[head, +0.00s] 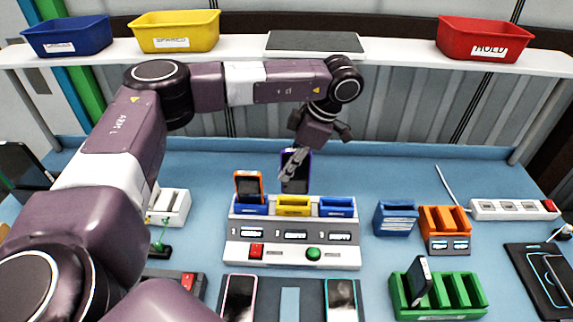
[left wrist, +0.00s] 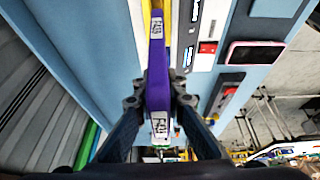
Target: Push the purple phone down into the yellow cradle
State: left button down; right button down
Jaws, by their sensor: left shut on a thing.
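The purple phone (head: 299,180) is upright with its dark screen towards the head camera. My left gripper (head: 290,166) is shut on it near its upper part. In the left wrist view the purple phone (left wrist: 157,100) shows edge-on between both fingers (left wrist: 158,92), with white labels on its edge. The yellow cradle (head: 293,207) is the middle one of three on a white and grey dock. The phone's lower end appears just above or behind this cradle; I cannot tell if it touches. A yellow strip (left wrist: 147,14) shows beside the phone. My right gripper is not in view.
An orange phone (head: 249,187) stands in the left blue cradle (head: 251,209). The right blue cradle (head: 337,207) is empty. The dock (head: 240,255) has a red and a green button. A green rack (head: 440,300) with a tilted phone is front right. Blue table lies clear behind the dock.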

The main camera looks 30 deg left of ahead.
aim_at(285, 193)
pick_arm(q)
jog(key=shift+b+x, duration=0.55)
jog(key=shift+x, duration=0.5)
jog(key=shift+w+d+f+b, duration=0.1)
jog(key=shift+f+b, duration=0.5)
jog(key=shift+f, duration=0.3)
jog(key=shift+w+f+b, duration=0.15)
jog(key=shift+f+b, duration=0.4)
jog(key=shift+f, duration=0.4)
jog(key=shift+f+b, duration=0.5)
jog(key=shift+f, duration=0.45)
jog(key=shift+f+b, duration=0.45)
jog(key=shift+f, duration=0.05)
jog(key=c, duration=1.9)
grip_release()
jog(key=o, duration=0.4)
